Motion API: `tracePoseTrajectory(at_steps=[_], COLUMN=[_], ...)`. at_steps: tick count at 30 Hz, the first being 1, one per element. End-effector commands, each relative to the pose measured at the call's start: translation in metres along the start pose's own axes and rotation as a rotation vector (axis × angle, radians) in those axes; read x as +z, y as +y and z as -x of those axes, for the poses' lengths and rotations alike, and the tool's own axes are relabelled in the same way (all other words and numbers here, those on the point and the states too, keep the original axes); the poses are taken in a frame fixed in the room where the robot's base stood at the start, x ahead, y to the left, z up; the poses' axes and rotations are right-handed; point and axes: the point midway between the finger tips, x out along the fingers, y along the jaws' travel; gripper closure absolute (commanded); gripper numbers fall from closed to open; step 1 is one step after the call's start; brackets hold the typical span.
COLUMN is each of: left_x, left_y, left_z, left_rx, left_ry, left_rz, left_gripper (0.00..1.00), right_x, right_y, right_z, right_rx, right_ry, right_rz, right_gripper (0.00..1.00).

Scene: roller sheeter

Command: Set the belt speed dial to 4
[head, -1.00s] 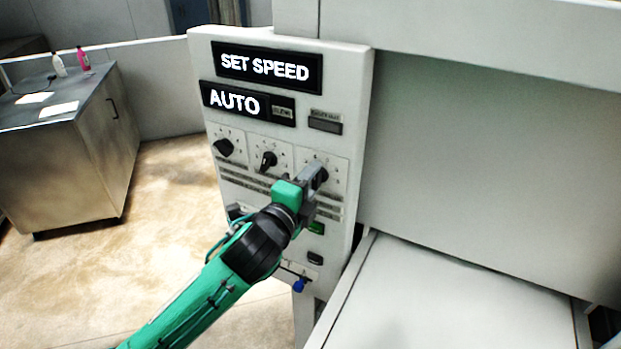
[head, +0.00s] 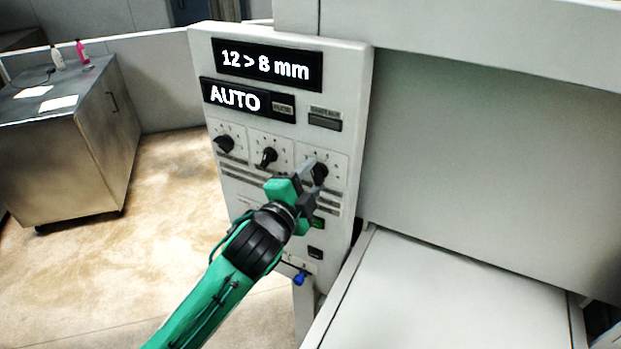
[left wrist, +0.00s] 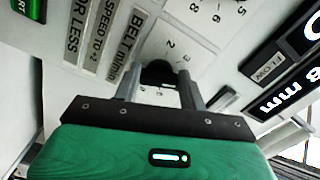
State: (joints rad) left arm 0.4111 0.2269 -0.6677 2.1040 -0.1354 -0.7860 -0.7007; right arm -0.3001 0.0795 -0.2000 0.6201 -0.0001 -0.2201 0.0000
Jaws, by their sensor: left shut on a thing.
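The belt speed dial (head: 320,176) is the black knob at the right end of the row of three on the control panel. In the left wrist view the same dial (left wrist: 158,73) sits between my fingers, above a "BELT m/min" label, with the digits 2 and 3 visible beside it. My left gripper (head: 313,172) is shut on this dial. My fingers hide part of the scale, so I cannot read the setting. My right gripper is not in view.
The panel's upper display (head: 266,65) reads "12 > 8 mm" and the lower one (head: 236,97) reads "AUTO". A middle dial (head: 268,157) and a left dial (head: 225,144) sit close by. A pale machine bed (head: 455,300) lies right; a cabinet (head: 70,150) stands left.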

Motion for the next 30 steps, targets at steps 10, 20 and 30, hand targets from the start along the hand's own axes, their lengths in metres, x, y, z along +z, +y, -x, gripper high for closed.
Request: tracePoseTrajectory(at_steps=[10, 20, 30], left_x=[0.0, 0.0, 0.002], left_y=[0.001, 0.001, 0.004], left_z=[0.0, 0.003, 0.057], left_rx=[0.002, 0.001, 0.0], left_ry=[-0.001, 0.0, 0.0], left_rz=[-0.001, -0.001, -0.002], left_gripper=[0.36, 0.36, 0.36], right_x=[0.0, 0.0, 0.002], right_y=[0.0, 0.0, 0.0], right_z=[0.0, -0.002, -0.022], right_rx=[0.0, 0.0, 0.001], right_ry=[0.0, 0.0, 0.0], right_rz=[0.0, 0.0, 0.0], right_gripper=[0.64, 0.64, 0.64])
